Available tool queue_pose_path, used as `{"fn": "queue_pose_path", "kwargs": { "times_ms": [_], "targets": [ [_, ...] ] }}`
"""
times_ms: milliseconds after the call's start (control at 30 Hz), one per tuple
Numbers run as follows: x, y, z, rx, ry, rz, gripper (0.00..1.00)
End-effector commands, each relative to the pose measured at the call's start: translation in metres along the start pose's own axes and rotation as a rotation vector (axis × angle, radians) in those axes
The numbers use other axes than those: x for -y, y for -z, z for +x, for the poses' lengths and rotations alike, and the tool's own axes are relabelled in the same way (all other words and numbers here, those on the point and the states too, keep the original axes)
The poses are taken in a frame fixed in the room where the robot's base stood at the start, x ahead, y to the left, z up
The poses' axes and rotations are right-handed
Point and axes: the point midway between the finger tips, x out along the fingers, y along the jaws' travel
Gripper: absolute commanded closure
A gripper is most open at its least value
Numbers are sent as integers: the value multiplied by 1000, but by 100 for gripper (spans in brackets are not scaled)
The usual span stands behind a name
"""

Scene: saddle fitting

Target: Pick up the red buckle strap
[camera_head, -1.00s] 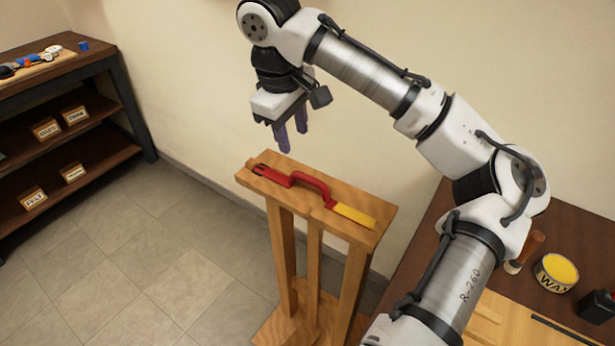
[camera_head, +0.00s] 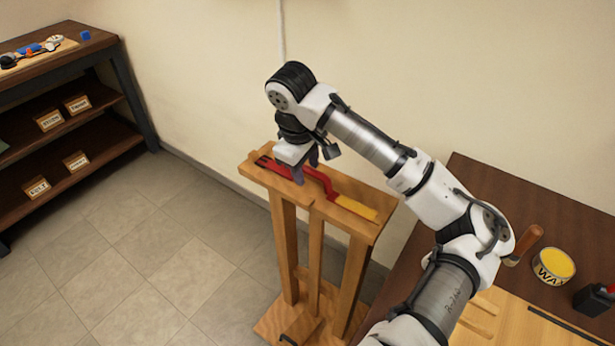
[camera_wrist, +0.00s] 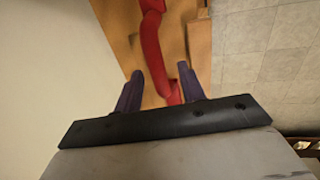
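The red buckle strap (camera_head: 322,179) lies along the top of a wooden stand (camera_head: 361,231), with a raised red loop in its middle and a yellow end at the right. My gripper (camera_head: 306,173) points down over the strap's left part, low above the stand top. In the wrist view my gripper (camera_wrist: 160,88) is open, its two dark purple fingers apart. The red strap (camera_wrist: 152,45) runs between and beyond the fingers there. I cannot tell whether a finger touches it. My gripper hides part of the strap in the head view.
A brown workbench (camera_head: 548,213) at the right holds a yellow wax tin (camera_head: 553,267), a dark bottle (camera_head: 594,298) and a wooden-handled tool (camera_head: 524,245). A shelf unit (camera_head: 100,142) stands at the left. The tiled floor (camera_head: 150,250) between is clear.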

Motion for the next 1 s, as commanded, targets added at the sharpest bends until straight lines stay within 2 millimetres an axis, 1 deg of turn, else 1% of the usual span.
{"fn": "queue_pose_path", "kwargs": {
  "times_ms": [133,333,367,600,667,1000],
  "targets": [
    [0,0,11,1,-1,-1,60],
    [0,0,12,0,-2,-1,60],
    [0,0,12,0,-2,-1,62],
    [0,0,12,0,-2,0,93],
    [0,0,12,0,-1,0,100],
    [-1,0,11,0,-2,0,100]
  ]
}}
